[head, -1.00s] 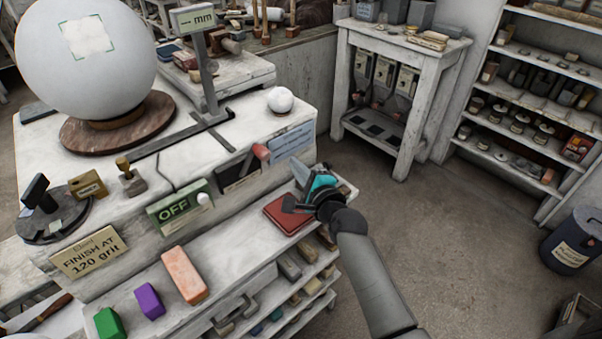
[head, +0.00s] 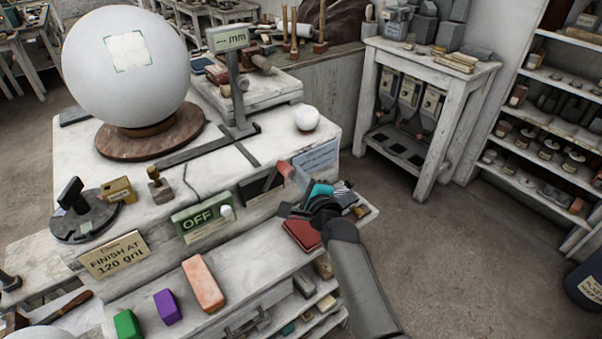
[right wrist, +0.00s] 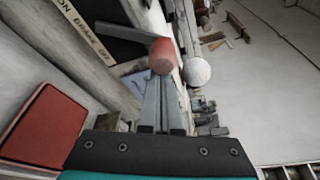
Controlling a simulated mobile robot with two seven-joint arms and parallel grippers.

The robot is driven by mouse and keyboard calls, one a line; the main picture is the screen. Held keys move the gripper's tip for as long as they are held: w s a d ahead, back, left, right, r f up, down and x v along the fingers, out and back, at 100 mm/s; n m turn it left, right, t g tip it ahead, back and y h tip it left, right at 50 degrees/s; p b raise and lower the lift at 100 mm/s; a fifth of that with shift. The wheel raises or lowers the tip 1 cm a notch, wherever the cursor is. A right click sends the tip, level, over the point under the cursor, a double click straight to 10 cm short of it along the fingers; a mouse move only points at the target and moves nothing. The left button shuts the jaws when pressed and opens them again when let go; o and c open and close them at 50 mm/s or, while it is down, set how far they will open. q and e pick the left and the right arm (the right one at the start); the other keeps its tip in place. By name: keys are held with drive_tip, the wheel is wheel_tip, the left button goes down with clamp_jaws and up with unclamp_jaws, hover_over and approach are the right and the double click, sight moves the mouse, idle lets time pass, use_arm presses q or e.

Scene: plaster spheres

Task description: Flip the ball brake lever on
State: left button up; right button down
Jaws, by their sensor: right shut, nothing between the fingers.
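The brake lever has a red knob (head: 287,169) and stands at a dark slot in the front of the white plaster bench (head: 235,170). In the right wrist view the red knob (right wrist: 162,56) is just beyond the fingertips. My right gripper (right wrist: 163,82) is shut and empty, its fingers pointing at the knob. Whether they touch it I cannot tell. In the head view the right gripper (head: 301,181) is right beside the knob, at its lower right. A large white ball (head: 125,75) sits on a round brown turntable (head: 150,148). My left gripper is not in view.
A green OFF panel (head: 203,218) is left of the lever. A small white ball (head: 307,117) sits on the bench's right corner. A red block (head: 301,235) lies on the shelf below the gripper.

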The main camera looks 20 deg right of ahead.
drive_tip(key=shift+a+r+n, duration=0.25)
drive_tip(key=shift+n, duration=0.25)
drive_tip(key=shift+s+a+r+n+t, duration=0.3)
drive_tip(key=shift+a+r+n+t, duration=0.35)
drive_tip(key=shift+n, duration=0.45)
drive_tip(key=s+a+n+t+y+b, duration=0.1)
drive_tip(key=s+a+n+t+b, duration=0.1)
drive_tip(key=a+n, duration=0.5)
drive_tip(key=shift+s+r+n+y, duration=0.25)
drive_tip(key=shift+r+n+y, duration=0.05)
drive_tip(key=shift+n, duration=2)
drive_tip(key=shift+t, duration=0.25)
